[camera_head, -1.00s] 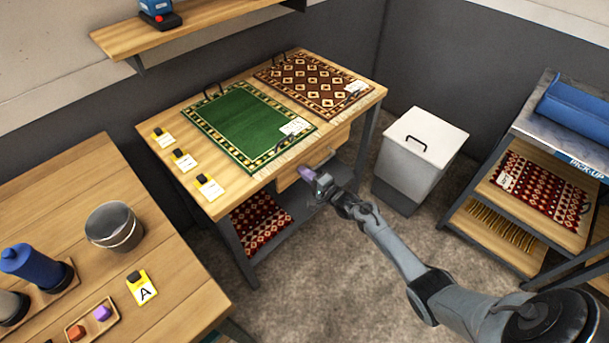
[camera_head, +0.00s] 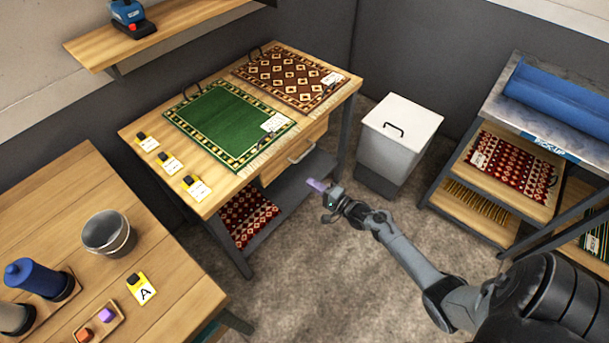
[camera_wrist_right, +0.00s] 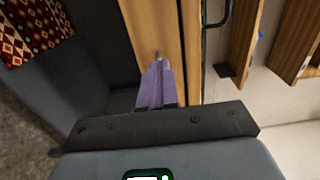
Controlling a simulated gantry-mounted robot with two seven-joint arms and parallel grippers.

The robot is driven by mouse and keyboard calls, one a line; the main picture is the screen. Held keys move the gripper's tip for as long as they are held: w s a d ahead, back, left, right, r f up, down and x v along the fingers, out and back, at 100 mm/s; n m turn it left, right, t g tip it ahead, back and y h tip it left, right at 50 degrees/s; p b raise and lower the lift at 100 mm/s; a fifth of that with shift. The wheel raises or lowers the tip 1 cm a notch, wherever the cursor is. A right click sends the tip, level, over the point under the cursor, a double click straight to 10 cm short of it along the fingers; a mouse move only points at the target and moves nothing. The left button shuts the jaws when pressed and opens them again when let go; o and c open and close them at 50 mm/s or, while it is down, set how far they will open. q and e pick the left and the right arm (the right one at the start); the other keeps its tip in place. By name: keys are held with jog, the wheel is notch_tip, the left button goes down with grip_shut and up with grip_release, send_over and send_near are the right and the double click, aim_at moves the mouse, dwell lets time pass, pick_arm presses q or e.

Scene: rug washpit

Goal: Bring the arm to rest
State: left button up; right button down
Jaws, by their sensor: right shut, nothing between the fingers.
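My right gripper (camera_head: 318,186) reaches in from the lower right in the head view. It hangs over the floor, in front of the rug table's drawer (camera_head: 295,150) and apart from it. Its purple fingers also show in the right wrist view (camera_wrist_right: 158,75); they are together and hold nothing. My left gripper does not show in the head view.
The rug table (camera_head: 140,128) bears a green rug (camera_head: 225,125) and a brown patterned rug (camera_head: 285,75). A white bin (camera_head: 395,135) stands right of it. A shelf rack (camera_head: 500,110) is at the right. A work table (camera_head: 165,270) is at the lower left. Grey floor (camera_head: 300,270) between is clear.

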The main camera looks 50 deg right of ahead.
jog(key=s+a+f+g, duration=0.1)
jog(key=s+a+f, duration=0.25)
jog(key=s, duration=0.25)
jog(key=s+a+r+n+g+y+p, duration=0.1)
jog(key=s+a+r+n+g, duration=0.25)
jog(key=a, duration=0.55)
jog(key=s+a+r+n+g+p, duration=0.1)
jog(key=s+a+r+n+g, duration=0.25)
jog(key=a, duration=0.55)
jog(key=s+a+r+n+g+h, duration=0.1)
jog(key=s+r+n+g+h, duration=0.1)
jog(key=s+r+n+g, duration=0.7)
notch_tip(320, 180, up, 37)
jog(key=s+n+t+p, duration=0.2)
jog(key=n+p, duration=0.1)
jog(key=p, duration=3.5)
jog(key=shift+s+a+t, duration=0.15)
jog(key=shift+s+t, duration=0.15)
jog(key=shift+s, duration=0.05)
